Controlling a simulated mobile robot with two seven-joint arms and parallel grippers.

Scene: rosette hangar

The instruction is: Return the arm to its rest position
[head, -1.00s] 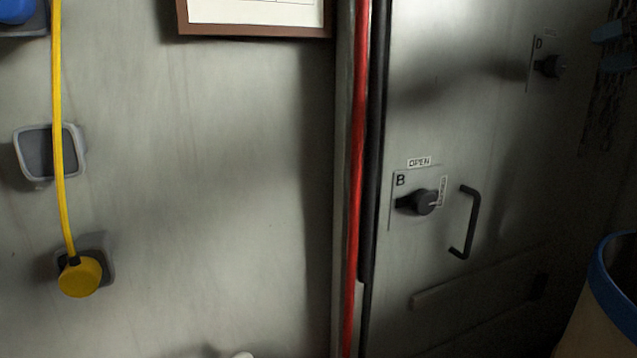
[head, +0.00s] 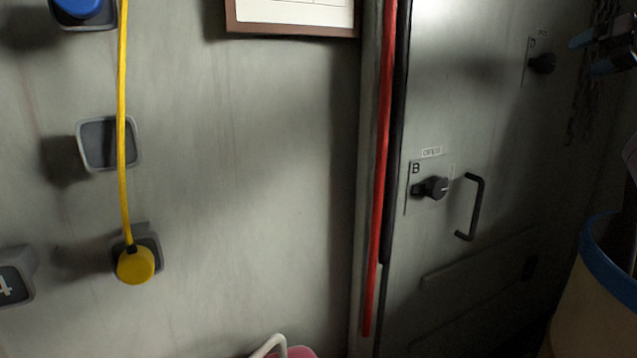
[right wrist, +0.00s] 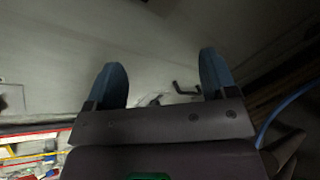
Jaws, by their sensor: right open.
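My right gripper (head: 606,52) shows at the upper right edge of the head view, with blue fingers, partly cut off by the frame. In the right wrist view my right gripper (right wrist: 164,85) has its two blue fingers wide apart, with nothing between them. It is apart from the grey door panel. My left gripper is not in the head view.
The door has a black knob by label B (head: 433,188), a handle (head: 472,207) and an upper knob (head: 542,63). Red (head: 383,150) and black cables hang beside it. A yellow cable ends in a yellow plug (head: 136,264). A blue-rimmed bin (head: 585,300) stands lower right.

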